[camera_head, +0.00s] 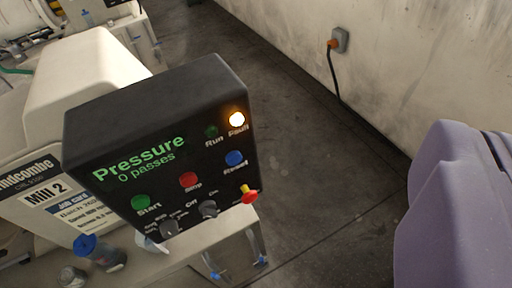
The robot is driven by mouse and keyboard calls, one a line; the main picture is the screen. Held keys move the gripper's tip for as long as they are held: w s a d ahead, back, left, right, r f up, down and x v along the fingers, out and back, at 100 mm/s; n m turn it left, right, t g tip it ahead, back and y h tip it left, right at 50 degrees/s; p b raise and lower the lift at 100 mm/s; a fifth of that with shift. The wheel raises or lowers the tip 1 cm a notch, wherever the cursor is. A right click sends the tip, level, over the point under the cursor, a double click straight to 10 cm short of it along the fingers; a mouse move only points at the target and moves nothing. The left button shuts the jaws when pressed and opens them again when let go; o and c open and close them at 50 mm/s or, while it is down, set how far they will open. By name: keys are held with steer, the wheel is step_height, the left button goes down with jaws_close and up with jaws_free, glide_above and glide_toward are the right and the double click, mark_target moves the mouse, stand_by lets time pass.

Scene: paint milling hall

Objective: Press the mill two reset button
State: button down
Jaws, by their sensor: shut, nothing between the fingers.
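The mill two control box (175,110) is a black panel, tilted in the picture left of centre. Its blue Reset button (234,158) is at the right of the panel, below the lit orange Fault lamp (236,119). The Run lamp (211,131) is dark. The red Stop button (188,179) is left of Reset, and the green Start button (140,202) is at the lower left. The display text (140,158) reads "Pressure, 0 passes". My gripper's fingers do not show, so I cannot tell how far they are from the button.
A red and yellow knob (249,196) sticks out below Reset, near two dark rotary knobs (208,209). The Mill 2 label (47,193) is left of the box. A blue-capped jar (86,246) stands below. A smooth purple shape (450,220) fills the lower right. Floor (310,160) is clear between.

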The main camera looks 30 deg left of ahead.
mark_target(234, 159)
steer(key=w+a+f+m+y+p, duration=0.1)
steer(key=w+a+f+m+p, duration=0.1)
steer(key=w+a+f+p, duration=0.4)
steer(key=w+a+f+m+y+p, duration=0.1)
steer(key=w+a+f+m, duration=0.15)
steer(key=w+f, duration=0.65)
steer(key=s+a+f+m+p, duration=0.2)
steer(key=f+p, duration=0.1)
steer(key=f, duration=0.6)
steer(key=s+a+f+m+p, duration=0.2)
steer(key=f+m+p, duration=0.1)
steer(key=f, duration=0.6)
steer(key=shift+s+a+f+m, duration=0.2)
steer(key=shift+s+a+m, duration=0.1)
steer(key=shift+s+m, duration=0.05)
steer(key=shift+w+a+r, duration=0.1)
steer(key=w+a+p, duration=0.2)
steer(key=w+a, duration=0.3)
steer(key=a, duration=0.1)
steer(key=shift+w+a, duration=0.15)
steer(key=shift+a, duration=0.25)
